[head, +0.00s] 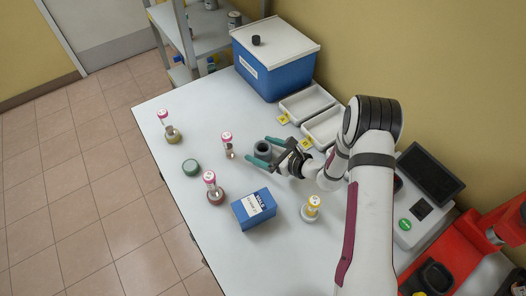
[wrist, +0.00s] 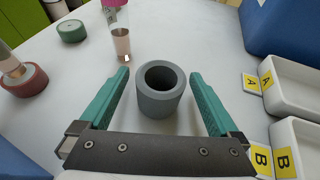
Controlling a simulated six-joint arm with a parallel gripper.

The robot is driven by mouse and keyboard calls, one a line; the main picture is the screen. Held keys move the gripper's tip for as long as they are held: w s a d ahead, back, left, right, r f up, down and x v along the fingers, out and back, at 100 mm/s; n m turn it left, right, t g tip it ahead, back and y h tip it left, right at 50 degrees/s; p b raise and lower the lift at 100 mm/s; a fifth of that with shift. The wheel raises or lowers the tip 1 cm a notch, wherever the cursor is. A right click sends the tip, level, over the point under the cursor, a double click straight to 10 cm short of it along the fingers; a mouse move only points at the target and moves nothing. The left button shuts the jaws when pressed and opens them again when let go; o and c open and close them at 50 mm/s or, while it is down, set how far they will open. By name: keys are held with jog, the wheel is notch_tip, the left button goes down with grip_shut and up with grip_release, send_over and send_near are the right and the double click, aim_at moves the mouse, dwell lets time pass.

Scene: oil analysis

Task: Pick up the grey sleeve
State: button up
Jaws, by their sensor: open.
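The grey sleeve (wrist: 160,97) is a short hollow cylinder standing upright on the white table. In the wrist view it sits between the two teal fingers of my gripper (wrist: 160,90), with a gap on each side. The fingers are open and do not appear to touch it. In the head view the sleeve (head: 263,149) shows near the middle of the table, with my gripper (head: 265,151) around it from the right.
A pink-capped vial (head: 227,145) stands just left of the sleeve. Two white trays (head: 322,127) with yellow tags lie to the right. A blue box (head: 254,208), a green disc (head: 191,167) and a large blue bin (head: 275,65) are also on the table.

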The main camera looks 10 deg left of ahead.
jog(key=c, duration=1.4)
